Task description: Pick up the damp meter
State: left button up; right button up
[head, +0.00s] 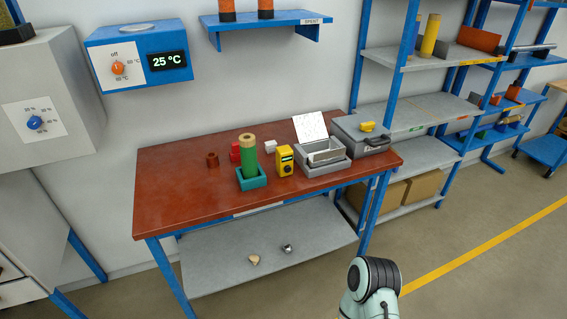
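The damp meter appears to be the small yellow handheld device (285,165) with a dark display and a dark dial. It stands upright on the red-brown table top (190,187), near the middle. It is just right of a green cylinder (248,160) standing in a teal holder (250,182), and left of a grey open box (312,166). Neither of my grippers is in view. Only a rounded part of my own arm shows at the bottom right, well in front of the table and apart from the meter.
A grey case (360,135) is at the table's right end. A blue wall shelf (265,22) hangs above. The table's left part and front floor are clear.

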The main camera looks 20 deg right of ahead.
aim_at(285, 154)
jog(key=i+l+u, duration=0.1)
jog(key=l, duration=0.35)
jog(key=i+l+u, duration=0.1)
jog(key=l, duration=0.3)
jog(key=i+l+u, duration=0.1)
jog(key=l, duration=0.35)
